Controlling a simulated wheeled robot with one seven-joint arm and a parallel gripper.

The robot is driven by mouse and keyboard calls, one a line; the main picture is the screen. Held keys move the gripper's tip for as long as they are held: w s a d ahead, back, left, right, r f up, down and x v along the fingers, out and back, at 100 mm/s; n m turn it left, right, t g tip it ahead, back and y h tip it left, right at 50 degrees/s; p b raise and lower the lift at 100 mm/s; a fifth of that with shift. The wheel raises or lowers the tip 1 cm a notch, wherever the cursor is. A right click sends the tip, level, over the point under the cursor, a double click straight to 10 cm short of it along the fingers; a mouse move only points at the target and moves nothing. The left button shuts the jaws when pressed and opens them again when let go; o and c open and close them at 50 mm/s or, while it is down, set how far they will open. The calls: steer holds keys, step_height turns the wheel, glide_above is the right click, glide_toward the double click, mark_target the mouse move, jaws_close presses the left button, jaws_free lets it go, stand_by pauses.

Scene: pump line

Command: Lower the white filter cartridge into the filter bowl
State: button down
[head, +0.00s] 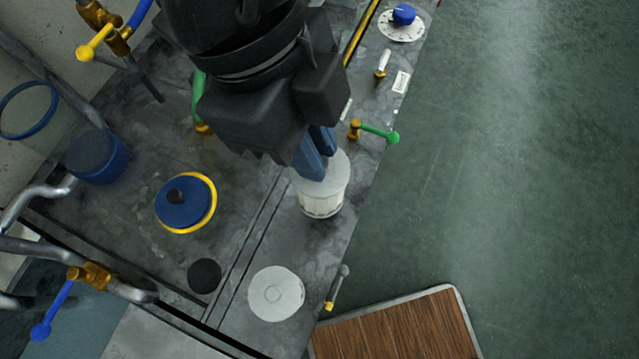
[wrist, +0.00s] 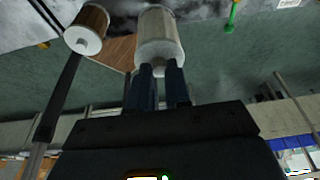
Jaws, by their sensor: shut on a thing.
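The white filter cartridge (head: 322,200) is upright under my gripper (head: 315,168), near the right edge of the grey bench in the head view. The jaws are shut on the small stub on its top. In the wrist view, the fingers (wrist: 158,72) pinch that stub and the white cartridge body (wrist: 160,38) extends beyond them. Whether its base touches the bench is unclear. The filter bowl (head: 96,158), clear with a blue base and blue rim, stands at the left of the head view, well apart from the cartridge. Its inside is hard to make out.
A blue lid with a yellow ring (head: 185,203) and a black disc (head: 204,276) lie on the bench. A brown cartridge with a white cap (wrist: 88,32) shows in the wrist view. Pipes (head: 45,250) and a yellow-handled valve (head: 95,42) are near the bowl.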

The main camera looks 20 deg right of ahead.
steer(key=shift+r+p, duration=1.25)
steer(key=shift+r, duration=1.75)
